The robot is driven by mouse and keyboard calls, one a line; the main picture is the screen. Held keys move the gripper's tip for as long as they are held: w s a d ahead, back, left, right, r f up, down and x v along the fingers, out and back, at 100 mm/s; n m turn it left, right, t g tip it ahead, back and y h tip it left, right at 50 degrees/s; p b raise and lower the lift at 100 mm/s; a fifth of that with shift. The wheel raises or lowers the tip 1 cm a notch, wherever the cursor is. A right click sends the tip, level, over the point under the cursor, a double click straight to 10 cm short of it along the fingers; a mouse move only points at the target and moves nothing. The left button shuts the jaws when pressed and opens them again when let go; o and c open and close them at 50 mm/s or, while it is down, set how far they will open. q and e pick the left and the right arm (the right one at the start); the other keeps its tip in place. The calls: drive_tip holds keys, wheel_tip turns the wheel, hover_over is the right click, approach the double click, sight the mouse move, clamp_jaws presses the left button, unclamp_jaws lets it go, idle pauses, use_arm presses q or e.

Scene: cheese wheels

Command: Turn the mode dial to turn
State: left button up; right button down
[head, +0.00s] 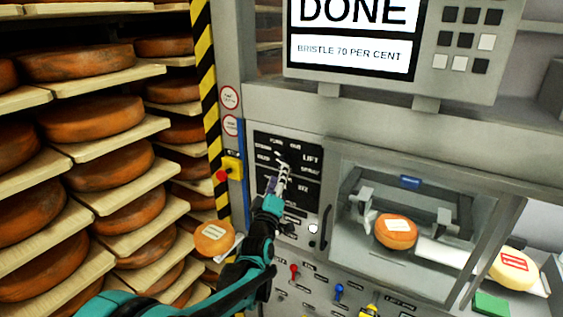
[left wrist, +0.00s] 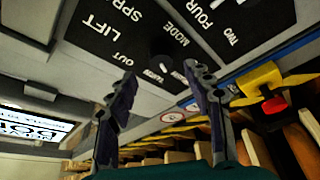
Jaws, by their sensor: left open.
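The mode dial (left wrist: 163,66) is a small dark round knob on a black control panel, beside the MODE label and the OUT and LIFT lettering in the left wrist view. The panel (head: 308,143) is left of the glazed chamber in the head view, where my gripper largely hides the dial. My left gripper (head: 283,170) reaches up to the panel. In the left wrist view the gripper (left wrist: 160,78) is open, its fingers on either side of the dial. I cannot tell whether they touch it. The dial's pointer setting is too small to read. My right gripper is not in view.
A display (head: 352,35) reads DONE and BRISTLE 70 PER CENT. A yellow box with a red button (head: 222,175) is left of the panel. Shelves of cheese wheels (head: 90,120) fill the left. A cheese (head: 396,232) is inside the chamber. Small levers (head: 338,291) line the lower front.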

sight(283, 160)
use_arm(q)
drive_tip(key=x, duration=0.6)
drive_tip(key=shift+w, duration=0.2)
drive_tip(key=c, duration=1.1)
